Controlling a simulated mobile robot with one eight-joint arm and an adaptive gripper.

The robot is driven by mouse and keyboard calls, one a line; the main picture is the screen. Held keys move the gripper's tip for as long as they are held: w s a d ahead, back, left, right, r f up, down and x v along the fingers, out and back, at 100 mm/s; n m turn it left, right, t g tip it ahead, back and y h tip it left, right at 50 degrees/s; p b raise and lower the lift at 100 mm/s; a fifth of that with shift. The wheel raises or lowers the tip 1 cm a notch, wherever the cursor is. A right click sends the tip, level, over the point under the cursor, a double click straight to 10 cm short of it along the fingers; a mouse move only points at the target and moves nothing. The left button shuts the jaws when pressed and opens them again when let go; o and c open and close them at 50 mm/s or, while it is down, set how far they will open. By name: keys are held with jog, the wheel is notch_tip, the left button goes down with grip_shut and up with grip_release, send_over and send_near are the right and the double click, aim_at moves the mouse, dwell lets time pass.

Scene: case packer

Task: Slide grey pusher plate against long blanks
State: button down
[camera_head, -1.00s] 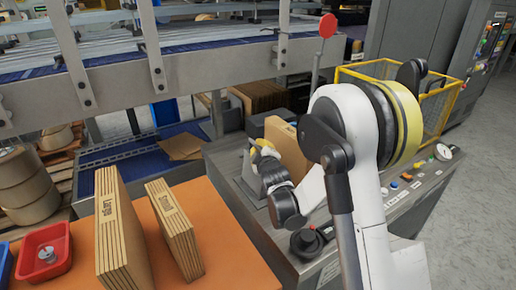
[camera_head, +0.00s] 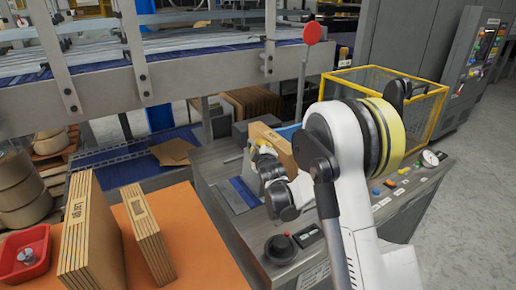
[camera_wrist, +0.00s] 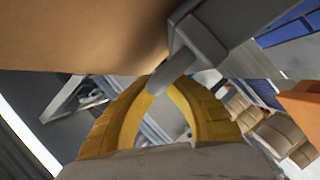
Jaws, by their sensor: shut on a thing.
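My gripper (camera_head: 262,152) is over the grey machine bed, its yellow fingers close to a stack of brown blanks (camera_head: 284,148) standing upright there. In the wrist view, my yellow gripper (camera_wrist: 160,100) is shut around the rounded grey handle of the pusher plate (camera_wrist: 200,42). The grey plate is beside the broad brown blank face (camera_wrist: 85,35), which fills the upper left. The picture does not settle whether plate and blanks touch. In the head view, my gripper and arm hide most of the plate.
An orange table (camera_head: 190,225) at the front left holds two upright blank stacks (camera_head: 95,235) (camera_head: 147,235) and a red bin (camera_head: 25,255). A knob on a red-topped post (camera_head: 311,34), a yellow mesh guard (camera_head: 430,105) and panel buttons (camera_head: 388,183) are near my arm.

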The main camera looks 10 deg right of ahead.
jog(key=c, duration=1.7)
grip_release()
jog(key=shift+a, duration=0.1)
jog(key=v, duration=1.2)
